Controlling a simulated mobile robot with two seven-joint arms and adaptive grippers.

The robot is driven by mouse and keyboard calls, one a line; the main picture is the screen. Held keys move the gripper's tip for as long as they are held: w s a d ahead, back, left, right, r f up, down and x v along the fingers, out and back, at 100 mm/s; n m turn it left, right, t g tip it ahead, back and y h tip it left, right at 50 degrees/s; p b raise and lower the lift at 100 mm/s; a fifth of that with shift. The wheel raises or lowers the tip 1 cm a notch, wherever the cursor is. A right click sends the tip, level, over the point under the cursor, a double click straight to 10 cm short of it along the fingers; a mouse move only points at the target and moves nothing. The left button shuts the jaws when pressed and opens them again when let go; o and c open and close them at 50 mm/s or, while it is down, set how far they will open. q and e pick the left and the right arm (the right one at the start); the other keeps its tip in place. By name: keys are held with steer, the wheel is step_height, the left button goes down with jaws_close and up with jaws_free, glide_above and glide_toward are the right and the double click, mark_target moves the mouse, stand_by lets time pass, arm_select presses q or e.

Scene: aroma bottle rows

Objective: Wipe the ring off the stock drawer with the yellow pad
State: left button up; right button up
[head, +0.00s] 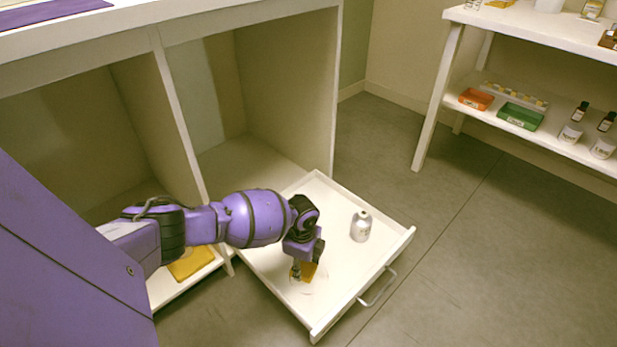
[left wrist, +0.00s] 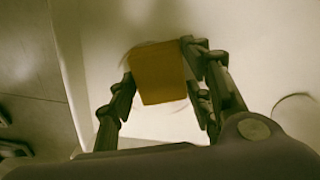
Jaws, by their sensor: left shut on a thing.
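The open stock drawer (head: 335,210) is white and pulled out from the cabinet. My left gripper (head: 302,272) is low over the drawer's near part, shut on the yellow pad (head: 309,271). The pad also shows between the fingers in the left wrist view (left wrist: 158,73). A faint ring (head: 325,283) shows on the drawer floor around the pad, partly hidden by pad and gripper. In the left wrist view a thin dark arc (left wrist: 292,96) lies right of the fingers. I cannot tell whether the pad touches the floor. My right gripper is out of view.
A silver-white bottle (head: 360,228) stands upright in the drawer, right of my gripper. The drawer has a front handle (head: 378,287). A yellow item (head: 190,263) lies on the cabinet's lower shelf under my arm. A shelf rack (head: 455,98) stands at right; the floor between is clear.

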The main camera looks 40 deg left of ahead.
mark_target(332, 292)
arm_select(q)
steer(key=shift+w+f+b, duration=0.1)
steer(key=shift+w+b, duration=0.5)
steer(key=shift+w, duration=0.2)
steer(key=shift+s+d+p, duration=0.15)
steer(key=shift+d+p, duration=0.55)
steer(key=shift+d, duration=0.6)
steer(key=shift+s+d+r+p, duration=0.1)
steer(key=shift+d+p, duration=0.4)
steer(key=shift+d, duration=0.65)
steer(key=shift+s+d+r+p, duration=0.1)
steer(key=shift+d+p, duration=0.35)
steer(key=shift+d, duration=0.7)
steer(key=shift+s+d+f+p, duration=0.1)
steer(key=shift+d+f+p, duration=0.1)
steer(key=shift+d, duration=0.7)
steer(key=shift+s+d+f+p, duration=0.1)
steer(key=shift+d+p, duration=0.1)
steer(key=shift+d, duration=0.7)
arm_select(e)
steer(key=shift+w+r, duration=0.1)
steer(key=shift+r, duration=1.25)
arm_select(q)
steer(key=shift+r, duration=0.1)
